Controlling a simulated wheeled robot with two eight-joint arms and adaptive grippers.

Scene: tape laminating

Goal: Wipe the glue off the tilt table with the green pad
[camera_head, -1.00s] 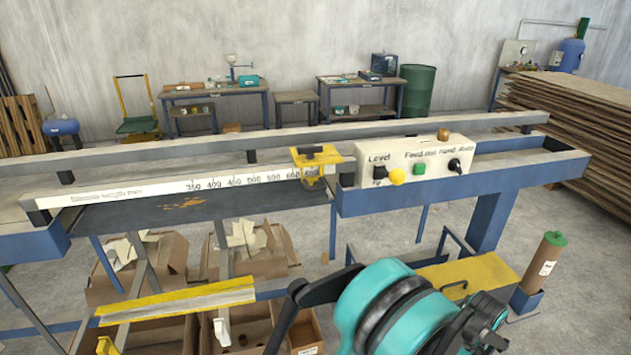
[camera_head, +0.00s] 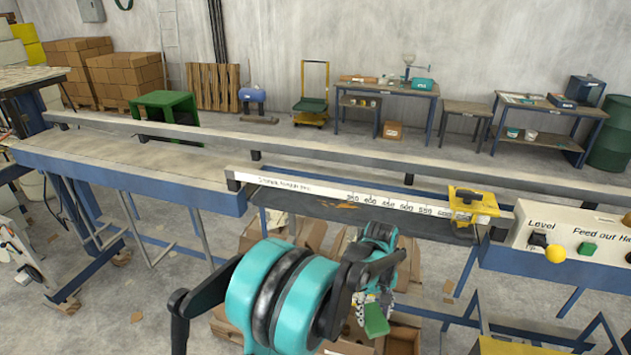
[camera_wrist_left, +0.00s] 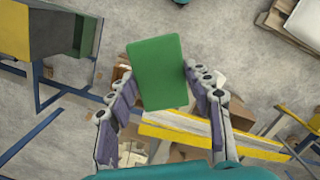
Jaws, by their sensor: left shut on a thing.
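My left gripper (camera_head: 368,303) is shut on the green pad (camera_head: 376,320), low in front of the line and apart from the tilt table. In the left wrist view the pad (camera_wrist_left: 158,72) sits at the fingers of the gripper (camera_wrist_left: 165,100), its broad green face showing. The tilt table (camera_head: 300,203) is the dark strip below the white length scale. A small orange-brown glue patch (camera_head: 350,205) lies on it, close to the scale. My right gripper is not in view.
A white scale (camera_head: 380,201) with a yellow stop (camera_head: 472,203) runs along the tilt table's back. A control box (camera_head: 570,238) stands to the right. Open cardboard boxes (camera_head: 310,237) stand below the table. A yellow rail (camera_wrist_left: 200,133) shows beneath the pad.

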